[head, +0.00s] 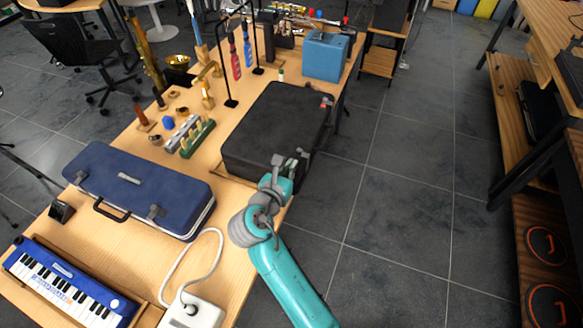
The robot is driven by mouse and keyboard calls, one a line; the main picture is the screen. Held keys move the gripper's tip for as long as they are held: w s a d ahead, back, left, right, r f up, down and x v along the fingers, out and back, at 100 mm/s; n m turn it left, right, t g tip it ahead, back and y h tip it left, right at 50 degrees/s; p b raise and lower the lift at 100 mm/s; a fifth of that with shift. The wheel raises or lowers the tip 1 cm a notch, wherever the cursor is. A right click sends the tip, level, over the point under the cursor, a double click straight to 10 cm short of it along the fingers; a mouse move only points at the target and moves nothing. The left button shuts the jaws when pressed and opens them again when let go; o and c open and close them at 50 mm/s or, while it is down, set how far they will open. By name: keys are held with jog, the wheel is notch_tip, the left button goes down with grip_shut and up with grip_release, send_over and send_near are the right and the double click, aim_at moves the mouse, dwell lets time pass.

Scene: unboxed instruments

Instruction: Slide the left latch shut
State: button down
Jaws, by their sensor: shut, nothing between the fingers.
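A large black case (275,120) lies closed on the table, its long front side facing the right table edge. A small latch with a red spot (327,104) shows near the far end of that side. My gripper (299,158) is shut and empty at the near end of the same side. It covers that part of the case, so the latch there is hidden or too small to make out, and I cannot tell whether the fingers touch it.
A blue case (138,190) with grey latches lies to the left. A white device with a cable (192,312) and a blue keyboard (65,285) are nearer. A light blue box (325,56) stands beyond the black case. The floor to the right is free.

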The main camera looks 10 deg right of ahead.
jog(key=v, duration=1)
jog(key=shift+s, duration=0.1)
dwell(0.3)
jog(key=s+d+f+m+y, duration=0.5)
jog(key=s+d+f, duration=0.3)
jog(key=f, duration=0.5)
jog(key=s+d+f+m+y, duration=0.2)
jog(key=s+d+m+y, duration=0.15)
jog(key=s+m, duration=0.7)
jog(key=s+d+r+m+t, duration=0.1)
jog(key=s+r+m, duration=0.4)
jog(key=s+m, duration=0.2)
jog(key=s+d+r+m+t, duration=0.1)
jog(key=s+r+m, duration=0.5)
jog(key=s, duration=0.6)
jog(key=shift+d+r+m+h, duration=0.3)
jog(key=shift+d+m, duration=0.25)
jog(key=shift+d, duration=0.3)
